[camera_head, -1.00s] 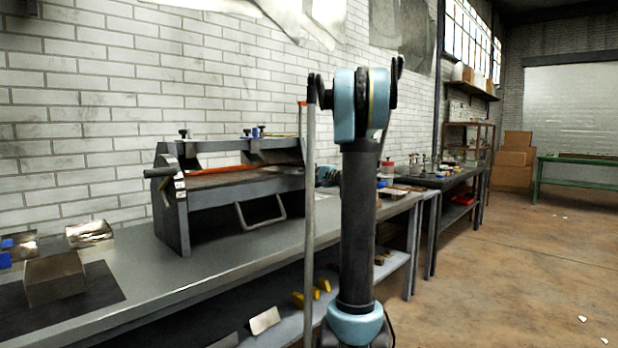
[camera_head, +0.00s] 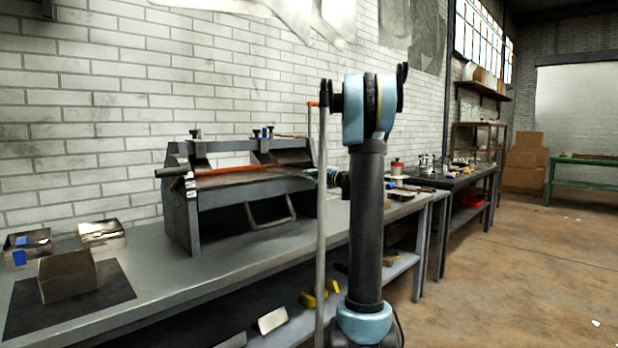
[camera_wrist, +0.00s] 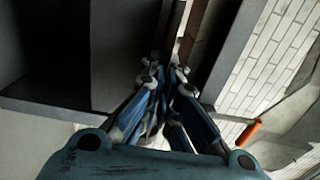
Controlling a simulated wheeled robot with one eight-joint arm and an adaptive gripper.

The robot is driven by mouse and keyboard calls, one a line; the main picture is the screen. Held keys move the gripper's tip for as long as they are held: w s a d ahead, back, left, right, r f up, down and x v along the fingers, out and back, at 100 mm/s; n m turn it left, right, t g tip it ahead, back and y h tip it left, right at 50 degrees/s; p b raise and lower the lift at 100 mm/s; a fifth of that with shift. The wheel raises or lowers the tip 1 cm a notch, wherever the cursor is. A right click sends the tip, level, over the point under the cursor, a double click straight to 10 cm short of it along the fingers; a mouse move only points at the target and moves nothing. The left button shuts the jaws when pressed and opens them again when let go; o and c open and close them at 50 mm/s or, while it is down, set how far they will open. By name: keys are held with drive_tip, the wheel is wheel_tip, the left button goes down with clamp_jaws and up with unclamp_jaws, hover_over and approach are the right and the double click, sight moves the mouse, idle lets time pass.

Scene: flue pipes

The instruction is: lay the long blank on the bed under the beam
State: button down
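The bending machine stands on the grey bench with its beam (camera_head: 225,150) along the top and its bed (camera_head: 245,197) below. A thin brownish strip, which looks like the long blank (camera_head: 245,180), lies lengthwise in the gap under the beam. My gripper (camera_head: 337,181) is at the machine's right end, partly hidden by my arm. In the wrist view my gripper (camera_wrist: 165,78) has its fingers close together, with the brownish strip (camera_wrist: 192,35) running away from the fingertips. It seems pinched by its end; the contact is dark and hard to see.
An orange-tipped lever (camera_head: 313,104) stands at the machine's right end and also shows in the wrist view (camera_wrist: 248,132). A black-handled bar (camera_head: 172,172) sticks out at the left. A metal block (camera_head: 68,275) sits on a dark mat at the bench's left.

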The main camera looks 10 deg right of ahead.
drive_tip(key=c, duration=1.7)
unclamp_jaws()
drive_tip(key=shift+v, duration=4.55)
